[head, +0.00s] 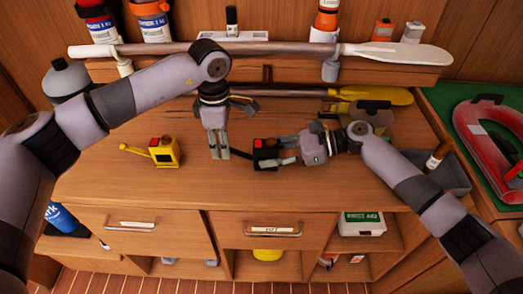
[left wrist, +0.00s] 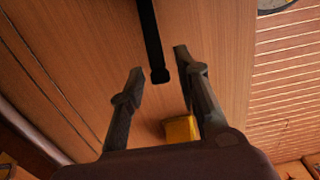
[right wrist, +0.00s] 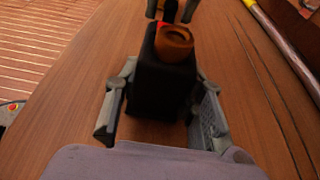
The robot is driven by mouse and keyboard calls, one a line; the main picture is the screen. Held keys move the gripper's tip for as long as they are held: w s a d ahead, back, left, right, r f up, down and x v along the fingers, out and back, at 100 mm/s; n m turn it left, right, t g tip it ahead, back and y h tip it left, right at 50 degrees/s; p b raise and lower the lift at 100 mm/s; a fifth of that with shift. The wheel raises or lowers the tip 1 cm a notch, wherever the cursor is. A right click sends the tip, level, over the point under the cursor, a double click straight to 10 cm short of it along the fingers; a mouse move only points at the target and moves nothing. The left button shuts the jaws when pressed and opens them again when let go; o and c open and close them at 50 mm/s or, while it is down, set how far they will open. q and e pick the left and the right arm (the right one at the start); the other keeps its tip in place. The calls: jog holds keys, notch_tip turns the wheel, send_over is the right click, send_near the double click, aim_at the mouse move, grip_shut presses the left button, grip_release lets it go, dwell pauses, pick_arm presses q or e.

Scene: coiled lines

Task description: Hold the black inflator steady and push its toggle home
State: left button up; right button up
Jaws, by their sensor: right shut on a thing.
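The black inflator (head: 264,153), with a red patch on top, is on the wooden worktop. My right gripper (head: 278,152) is shut on its body from the right. In the right wrist view the black body (right wrist: 163,90) stands between the two fingers, with a brown round part (right wrist: 173,41) on its far side. Its thin black toggle (head: 239,153) sticks out left towards my left gripper (head: 218,156), which points down. In the left wrist view the toggle's end (left wrist: 159,74) shows between the parted fingertips; I cannot tell whether it touches either one.
A yellow inflator (head: 166,152) with its arm out stands left of my left gripper. Paddles (head: 260,50) lie along the back. A grey bin (head: 452,172) is at the right, beside a green surface with a red ring-shaped item (head: 482,140). The worktop's front is clear.

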pick_arm(q)
jog(key=shift+f, duration=0.75)
jog(key=shift+c, duration=0.6)
jog(key=c, duration=0.5)
jog(key=shift+d+r, duration=0.45)
jog(key=shift+r, duration=0.25)
jog(key=shift+d+r, duration=0.5)
